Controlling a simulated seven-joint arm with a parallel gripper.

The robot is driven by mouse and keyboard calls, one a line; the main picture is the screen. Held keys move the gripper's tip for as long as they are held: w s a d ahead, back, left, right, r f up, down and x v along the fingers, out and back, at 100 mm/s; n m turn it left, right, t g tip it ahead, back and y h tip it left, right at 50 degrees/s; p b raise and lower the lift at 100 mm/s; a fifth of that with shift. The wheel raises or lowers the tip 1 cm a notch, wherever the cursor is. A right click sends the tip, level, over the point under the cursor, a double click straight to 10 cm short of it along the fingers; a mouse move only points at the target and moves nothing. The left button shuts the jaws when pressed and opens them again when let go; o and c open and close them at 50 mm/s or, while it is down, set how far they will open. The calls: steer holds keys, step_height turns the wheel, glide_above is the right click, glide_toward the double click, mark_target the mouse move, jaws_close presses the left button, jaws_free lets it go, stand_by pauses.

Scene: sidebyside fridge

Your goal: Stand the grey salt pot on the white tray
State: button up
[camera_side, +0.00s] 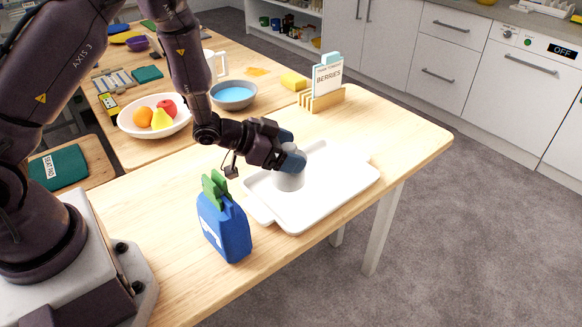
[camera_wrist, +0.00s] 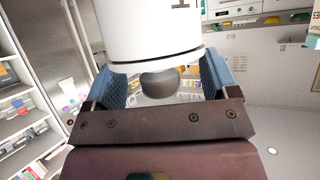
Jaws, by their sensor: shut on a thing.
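The grey salt pot (camera_side: 289,181) is upright over the left part of the white tray (camera_side: 340,187), inside its rim. Its base looks on or very close to the tray floor; I cannot tell whether they touch. My gripper (camera_side: 291,153) reaches in from the left, with its blue fingers shut on the pot's upper part. In the wrist view the pot (camera_wrist: 150,38) shows as a pale cylinder with a dark line and a rounded grey end, between the blue fingers of my gripper (camera_wrist: 162,84). The fingers hide the pot's top in the side view.
A blue bottle-shaped pack with a green top (camera_side: 223,225) stands near the tray's front left. The tray's right side is clear.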

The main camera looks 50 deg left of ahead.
steer(key=shift+f, duration=2.1)
steer(key=shift+f, duration=0.15)
steer(key=o, duration=1.2)
